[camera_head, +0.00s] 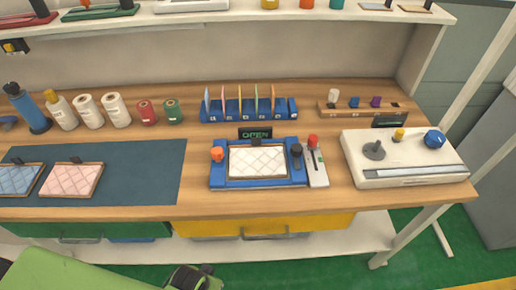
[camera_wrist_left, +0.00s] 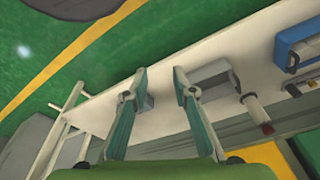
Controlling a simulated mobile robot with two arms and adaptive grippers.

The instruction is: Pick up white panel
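The white panel (camera_head: 257,161) is a quilted white pad with a thin light-brown rim. It lies flat in a blue fixture (camera_head: 232,182) on the wooden table, below a small "OPEN" sign (camera_head: 256,133). My green left arm enters at the bottom left of the head view, well in front of the table, with its fingers out of sight there. In the left wrist view my left gripper (camera_wrist_left: 164,88) has its two fingers spread apart with nothing between them. The white panel is not recognisable in that view. My right gripper is in neither view.
A dark mat (camera_head: 130,185) at the left holds blue and pink quilted panels. A white device with knobs (camera_head: 405,175) stands right of the fixture. A rack of coloured cards (camera_head: 248,108) stands behind it. Yellow (camera_head: 262,222) and green drawers are under the tabletop.

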